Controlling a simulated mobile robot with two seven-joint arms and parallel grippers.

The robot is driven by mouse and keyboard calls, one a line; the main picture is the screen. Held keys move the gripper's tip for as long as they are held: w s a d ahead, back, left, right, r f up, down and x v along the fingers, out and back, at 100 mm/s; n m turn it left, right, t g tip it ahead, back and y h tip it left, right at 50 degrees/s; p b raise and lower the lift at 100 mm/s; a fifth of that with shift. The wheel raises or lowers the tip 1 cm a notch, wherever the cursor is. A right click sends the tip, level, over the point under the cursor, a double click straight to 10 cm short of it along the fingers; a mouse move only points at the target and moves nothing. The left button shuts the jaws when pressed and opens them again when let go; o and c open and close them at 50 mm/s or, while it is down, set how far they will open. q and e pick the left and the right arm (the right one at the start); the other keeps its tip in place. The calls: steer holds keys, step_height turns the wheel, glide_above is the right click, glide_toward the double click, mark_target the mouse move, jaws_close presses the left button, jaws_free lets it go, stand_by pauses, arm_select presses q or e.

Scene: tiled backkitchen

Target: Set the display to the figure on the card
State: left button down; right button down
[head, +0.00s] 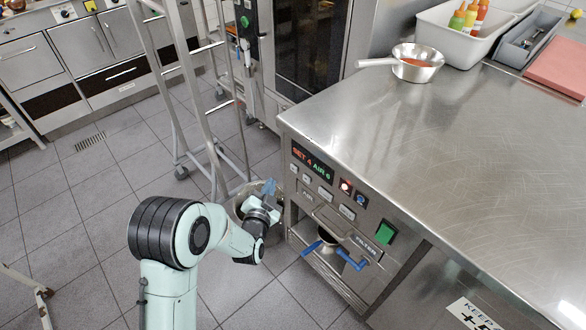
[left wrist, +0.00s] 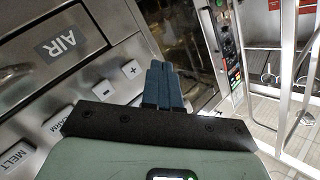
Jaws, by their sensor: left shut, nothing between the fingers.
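The dark display (head: 312,161) on the steel unit's front reads "SET 4" in red and "AIR 6" in green. A white card (head: 473,315) at the lower right begins "KEEP"; the frame edge cuts off its lower line and I cannot read a figure. My left gripper (head: 268,186) is shut and empty, just left of the panel. In the left wrist view its blue fingers (left wrist: 159,70) are close beside the plus button (left wrist: 130,69); I cannot tell whether they touch. The minus button (left wrist: 108,92) is to its lower left. My right gripper is not in view.
The panel also has a red button (head: 345,187), a blue button (head: 361,199) and a green switch (head: 386,232). Blue-handled valves (head: 350,260) are below.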

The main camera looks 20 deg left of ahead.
mark_target(290, 167)
arm_select(q)
steer(key=shift+w+d, duration=0.35)
steer(key=shift+w, duration=0.45)
steer(key=shift+w+d, duration=0.3)
steer(key=shift+w, duration=0.5)
steer(key=shift+w+d, duration=0.35)
steer(key=shift+w, duration=0.45)
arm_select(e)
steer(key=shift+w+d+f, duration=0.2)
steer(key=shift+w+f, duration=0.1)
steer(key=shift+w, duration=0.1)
arm_select(q)
steer(key=shift+b, duration=0.3)
steer(key=shift+w+d, duration=0.15)
steer(key=shift+w, duration=0.25)
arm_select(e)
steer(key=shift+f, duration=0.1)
arm_select(q)
steer(key=shift+w+d, duration=0.25)
steer(key=shift+w, duration=0.2)
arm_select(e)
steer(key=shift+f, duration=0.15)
arm_select(q)
steer(key=shift+s+a, duration=0.2)
steer(key=shift+s, duration=0.25)
steer(key=shift+s+a, duration=0.2)
steer(key=shift+s, duration=0.25)
